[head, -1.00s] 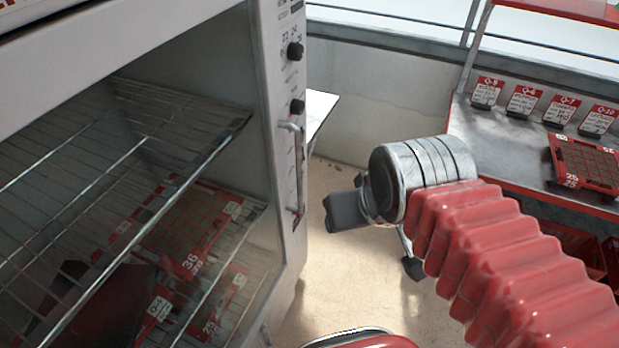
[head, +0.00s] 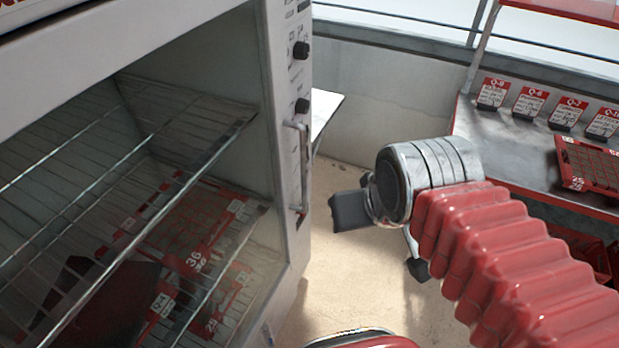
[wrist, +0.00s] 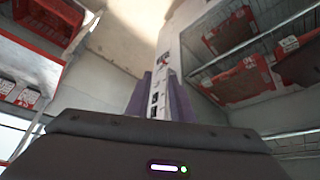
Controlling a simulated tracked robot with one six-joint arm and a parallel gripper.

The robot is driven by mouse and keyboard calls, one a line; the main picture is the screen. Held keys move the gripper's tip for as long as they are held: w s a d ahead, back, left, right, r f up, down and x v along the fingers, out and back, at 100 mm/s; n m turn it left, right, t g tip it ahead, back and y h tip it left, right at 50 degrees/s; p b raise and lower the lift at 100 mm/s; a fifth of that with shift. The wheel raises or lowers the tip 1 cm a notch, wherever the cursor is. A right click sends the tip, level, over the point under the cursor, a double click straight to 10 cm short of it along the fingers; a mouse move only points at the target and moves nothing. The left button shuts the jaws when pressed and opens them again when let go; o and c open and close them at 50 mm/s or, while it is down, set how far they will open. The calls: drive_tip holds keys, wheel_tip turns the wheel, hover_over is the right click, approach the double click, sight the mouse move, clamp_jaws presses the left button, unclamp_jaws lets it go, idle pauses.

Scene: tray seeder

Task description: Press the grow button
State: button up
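The seeder's tall grey cabinet (head: 284,180) stands at left in the head view. Its front strip has dark knobs (head: 300,50) and small markings too fine to read. I cannot make out which control is the grow button. My gripper (wrist: 160,88) shows in the wrist view as two purple-grey fingers held apart, with nothing between them. The cabinet's front strip (wrist: 164,62) shows beyond and between the fingertips, apart from them. In the head view my wrist end (head: 350,212) is to the right of the cabinet's front, with its fingers mostly hidden.
The cabinet is open, with wire racks (head: 150,145) and red trays (head: 190,235) inside. A vertical handle (head: 298,165) stands out from its front strip. A bench (head: 495,130) with red-and-white cards and a seed tray (head: 590,165) is at right. Floor (head: 340,265) is clear between.

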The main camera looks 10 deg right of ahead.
clamp_jaws()
idle(1.1)
